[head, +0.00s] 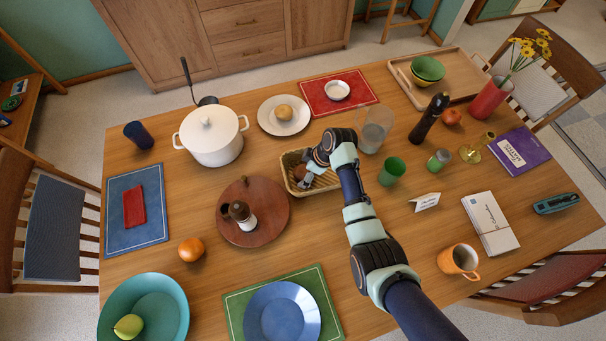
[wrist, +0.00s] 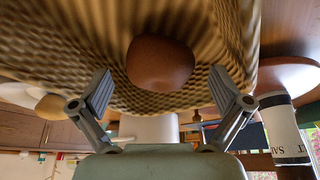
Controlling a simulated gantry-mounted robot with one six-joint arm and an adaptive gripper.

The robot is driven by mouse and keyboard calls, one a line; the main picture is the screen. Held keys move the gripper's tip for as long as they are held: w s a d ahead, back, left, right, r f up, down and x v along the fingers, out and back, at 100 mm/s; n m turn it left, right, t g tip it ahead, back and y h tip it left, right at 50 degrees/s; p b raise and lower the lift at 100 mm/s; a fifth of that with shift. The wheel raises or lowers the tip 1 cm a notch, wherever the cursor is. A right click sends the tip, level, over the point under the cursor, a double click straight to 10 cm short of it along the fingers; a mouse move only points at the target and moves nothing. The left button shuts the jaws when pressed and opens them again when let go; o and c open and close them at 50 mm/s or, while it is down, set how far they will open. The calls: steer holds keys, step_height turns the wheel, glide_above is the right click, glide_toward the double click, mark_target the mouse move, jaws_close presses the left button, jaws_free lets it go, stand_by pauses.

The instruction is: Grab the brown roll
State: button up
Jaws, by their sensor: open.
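The brown roll (head: 299,172) lies in a woven basket (head: 291,159) at the middle of the table, partly hidden by my gripper in the head view. In the wrist view the roll (wrist: 160,62) is a smooth, rounded brown shape against the basket weave (wrist: 60,45). My gripper (head: 306,183) is low over the basket. In the wrist view my gripper (wrist: 163,90) has its two fingers spread wide, one to each side of the roll, with clear space between them and it.
A round wooden board (head: 265,222) with a labelled shaker (head: 243,217) stands close left of the basket. A glass pitcher (head: 376,130) and green cup (head: 392,170) stand to the right. A plate (head: 268,125) with a lighter roll (head: 284,112) is behind it. A white pot (head: 212,145) is at back left.

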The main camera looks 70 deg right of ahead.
steer(key=shift+w+f, duration=0.3)
steer(key=shift+f, duration=0.3)
steer(key=shift+c, duration=0.3)
